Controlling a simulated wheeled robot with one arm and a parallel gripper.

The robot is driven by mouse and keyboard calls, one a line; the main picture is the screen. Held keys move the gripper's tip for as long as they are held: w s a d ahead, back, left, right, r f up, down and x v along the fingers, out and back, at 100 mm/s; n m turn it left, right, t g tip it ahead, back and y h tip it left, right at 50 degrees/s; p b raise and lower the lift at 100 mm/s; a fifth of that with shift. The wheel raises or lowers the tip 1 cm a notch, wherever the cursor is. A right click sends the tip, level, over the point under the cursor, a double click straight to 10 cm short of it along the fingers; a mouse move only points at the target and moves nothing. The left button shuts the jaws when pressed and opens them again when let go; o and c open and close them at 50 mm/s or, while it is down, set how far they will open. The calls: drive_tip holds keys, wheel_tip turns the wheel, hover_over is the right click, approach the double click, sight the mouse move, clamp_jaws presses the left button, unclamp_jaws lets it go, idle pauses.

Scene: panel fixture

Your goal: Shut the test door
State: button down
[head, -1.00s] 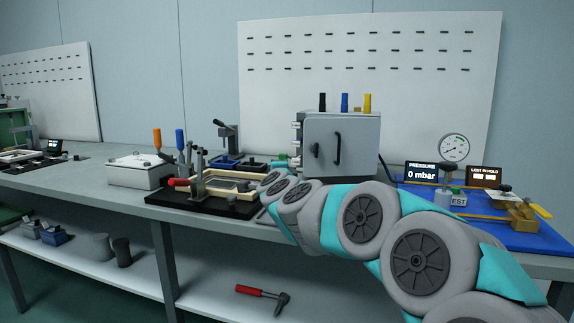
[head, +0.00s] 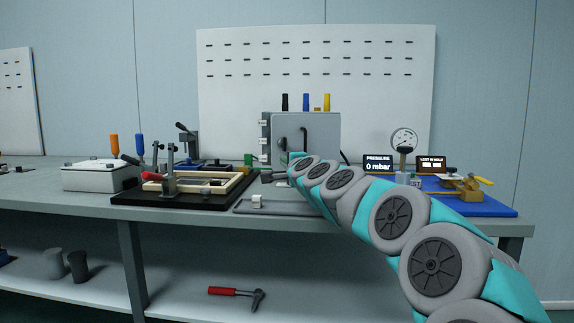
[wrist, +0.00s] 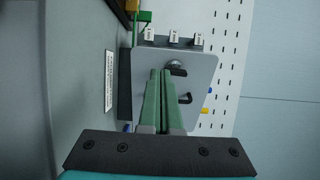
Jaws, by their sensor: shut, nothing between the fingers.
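The test door (head: 322,135) is the grey front panel of the box standing at the back of the bench. It has a dark bar handle (head: 307,136) and a dark latch knob at its left. The door looks face-on and close to the box; I cannot tell whether a small gap remains. In the wrist view the door (wrist: 200,75) shows sideways, with the knob (wrist: 175,66) and the handle (wrist: 184,98). My gripper (wrist: 160,73) is shut and empty, its green fingers in front of the door near the knob. Contact cannot be told.
A black tray with a clamp fixture (head: 172,183) lies left of the box. A blue mat (head: 480,207) with a brass fixture lies right, near a pressure gauge (head: 404,139). A small white block (head: 257,200) sits on a grey plate at the bench front.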

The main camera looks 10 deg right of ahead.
sight(274, 154)
drive_tip(key=shift+w+a+p, duration=0.15)
drive_tip(key=shift+w+p, duration=0.05)
drive_tip(key=shift+w, duration=1.35)
drive_tip(key=shift+w+a+p, duration=0.15)
drive_tip(key=shift+w, duration=1.4)
drive_tip(key=shift+w+a+p, duration=0.15)
drive_tip(key=shift+w+p, duration=0.05)
drive_tip(key=shift+w, duration=1.35)
drive_tip(key=shift+f, duration=0.1)
